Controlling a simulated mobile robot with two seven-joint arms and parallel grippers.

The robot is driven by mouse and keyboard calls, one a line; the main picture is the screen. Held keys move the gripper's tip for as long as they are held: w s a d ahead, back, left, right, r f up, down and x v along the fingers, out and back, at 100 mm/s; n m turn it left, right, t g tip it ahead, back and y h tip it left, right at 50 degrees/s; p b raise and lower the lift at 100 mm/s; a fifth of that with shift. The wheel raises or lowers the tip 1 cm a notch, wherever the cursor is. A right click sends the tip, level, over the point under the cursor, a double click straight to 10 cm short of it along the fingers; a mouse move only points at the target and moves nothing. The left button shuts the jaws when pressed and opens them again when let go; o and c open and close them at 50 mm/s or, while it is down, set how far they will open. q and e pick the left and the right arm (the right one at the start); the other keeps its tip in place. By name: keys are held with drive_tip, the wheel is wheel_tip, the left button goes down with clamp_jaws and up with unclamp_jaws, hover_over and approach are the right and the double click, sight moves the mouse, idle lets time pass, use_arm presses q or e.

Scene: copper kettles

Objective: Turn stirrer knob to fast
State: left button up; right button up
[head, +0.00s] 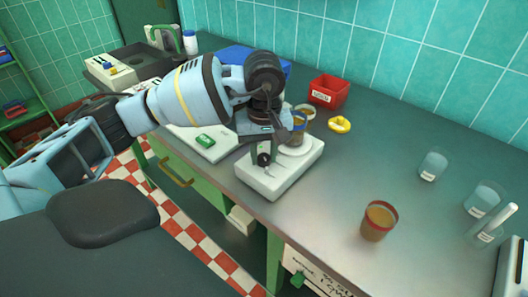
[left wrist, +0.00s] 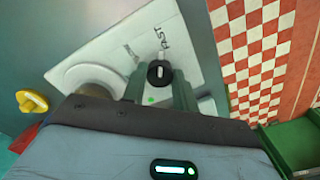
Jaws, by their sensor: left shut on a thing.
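The white stirrer (head: 285,178) stands on the steel bench, with a round pale plate on top and a beaker of brown liquid (head: 298,135) on or just behind it. Its black knob (head: 264,159) is on the front side. My left gripper (head: 263,152) reaches down to it. In the left wrist view the knob (left wrist: 159,73) sits between the two green fingers (left wrist: 159,90), shut on it. It bears a light mark. FAST is printed close above it; a second marking to the left is unreadable. A green light glows beside the knob. My right gripper is out of view.
A red bin (head: 328,92) and a yellow object (head: 340,124) lie behind the stirrer. A cup of brown liquid (head: 379,221) and clear beakers (head: 433,165) stand to the right. A green block (head: 205,141) lies left on a white device. Bench between stirrer and cup is clear.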

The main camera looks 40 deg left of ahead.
sight(264, 158)
use_arm(q)
drive_tip(key=o, duration=1)
wheel_tip(264, 158, up, 8)
drive_tip(key=shift+f, duration=0.1)
drive_tip(key=shift+s+f, duration=0.1)
idle(0.3)
